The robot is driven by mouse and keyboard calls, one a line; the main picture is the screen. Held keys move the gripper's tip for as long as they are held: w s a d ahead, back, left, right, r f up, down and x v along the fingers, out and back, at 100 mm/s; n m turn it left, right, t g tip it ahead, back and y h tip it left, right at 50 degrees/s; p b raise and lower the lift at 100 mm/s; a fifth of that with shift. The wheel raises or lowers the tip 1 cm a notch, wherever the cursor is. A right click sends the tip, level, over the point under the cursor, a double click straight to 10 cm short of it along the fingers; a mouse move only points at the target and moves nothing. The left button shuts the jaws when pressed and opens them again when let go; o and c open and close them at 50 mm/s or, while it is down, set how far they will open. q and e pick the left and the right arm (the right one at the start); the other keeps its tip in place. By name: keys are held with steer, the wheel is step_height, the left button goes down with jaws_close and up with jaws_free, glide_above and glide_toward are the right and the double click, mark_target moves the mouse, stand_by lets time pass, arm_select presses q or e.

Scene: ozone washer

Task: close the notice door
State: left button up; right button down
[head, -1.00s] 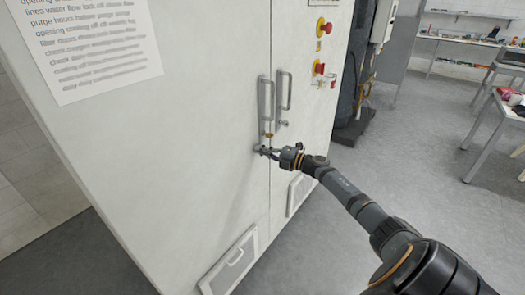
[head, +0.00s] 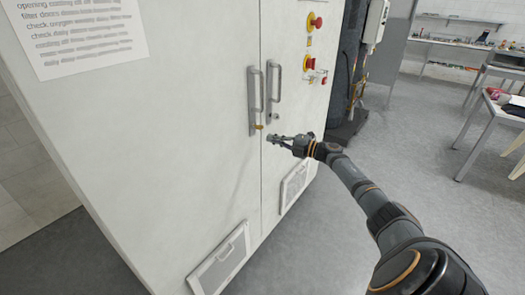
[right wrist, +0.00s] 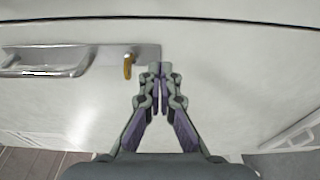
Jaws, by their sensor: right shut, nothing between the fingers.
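The notice door (head: 150,140) is the pale left door of the tall cabinet, with a printed notice (head: 85,35) on it. In the head view it looks about flush with the right door (head: 290,150), with a thin seam between them. Its handle (head: 255,100) has a brass key or latch (head: 259,127) at its lower end, also seen in the right wrist view (right wrist: 127,66). My right gripper (head: 271,140) is shut and empty, just below the handles in front of the seam. In the right wrist view its tips (right wrist: 160,68) are beside the handle plate; contact is unclear. My left gripper is out of view.
Red and yellow buttons (head: 314,22) sit on the right door. Vent grilles (head: 220,262) are low on both doors. Dark equipment (head: 350,75) stands right of the cabinet. A table (head: 500,110) is farther right; the grey floor between is clear.

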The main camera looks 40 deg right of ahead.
arm_select(q)
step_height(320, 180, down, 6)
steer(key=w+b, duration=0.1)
steer(key=b, duration=0.4)
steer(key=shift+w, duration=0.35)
arm_select(e)
steer(key=d, duration=0.3)
steer(key=shift+d+f, duration=0.1)
steer(key=shift+d, duration=0.15)
steer(key=shift+f, duration=0.1)
